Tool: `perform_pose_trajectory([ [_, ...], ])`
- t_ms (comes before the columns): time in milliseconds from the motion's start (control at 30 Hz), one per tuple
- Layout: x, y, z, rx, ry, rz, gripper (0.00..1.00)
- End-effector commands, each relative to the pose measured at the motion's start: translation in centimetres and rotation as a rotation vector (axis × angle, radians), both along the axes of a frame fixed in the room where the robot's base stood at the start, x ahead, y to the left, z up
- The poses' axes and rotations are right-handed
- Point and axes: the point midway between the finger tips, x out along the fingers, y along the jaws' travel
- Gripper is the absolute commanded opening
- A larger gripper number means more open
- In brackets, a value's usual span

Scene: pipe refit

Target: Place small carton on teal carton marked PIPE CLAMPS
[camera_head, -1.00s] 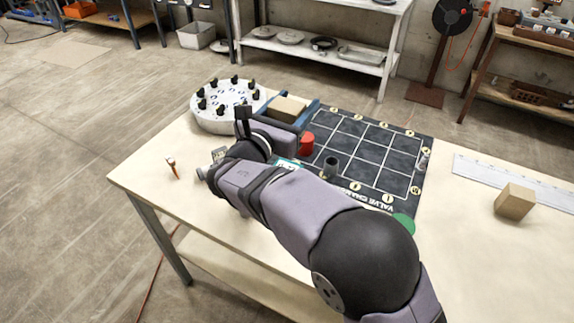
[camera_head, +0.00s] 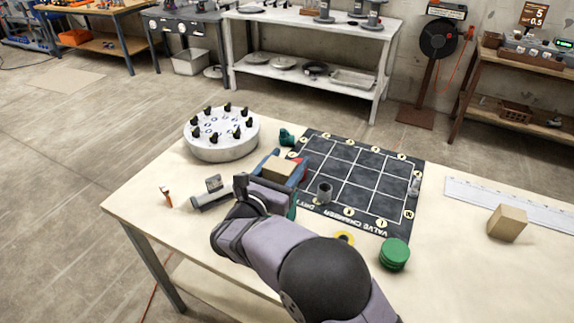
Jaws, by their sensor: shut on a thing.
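My gripper (camera_head: 280,166) has its two blue fingers shut on a small tan carton (camera_head: 278,168). The carton is held above the table at the left edge of the black grid board. A teal surface (camera_head: 292,208) shows just beside and below the gripper. It looks like part of the teal carton, but most of it is hidden by my arm and no lettering can be read. I cannot tell whether the small carton touches it.
A round white dial block (camera_head: 221,134) stands at the left. A teal fitting (camera_head: 287,137) is behind the gripper. Another tan carton (camera_head: 507,222), a ruler (camera_head: 500,196) and green discs (camera_head: 394,253) are at the right.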

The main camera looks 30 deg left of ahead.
Motion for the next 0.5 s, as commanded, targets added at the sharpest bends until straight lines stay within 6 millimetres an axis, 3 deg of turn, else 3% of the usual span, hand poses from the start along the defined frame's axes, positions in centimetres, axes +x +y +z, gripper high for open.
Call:
perform_pose_trajectory([
  [133, 0.0, 0.0, -1.2, 0.000, 0.000, 0.000, 0.27],
  [500, 0.0, 0.0, -1.6, 0.002, 0.000, 0.000, 0.27],
])
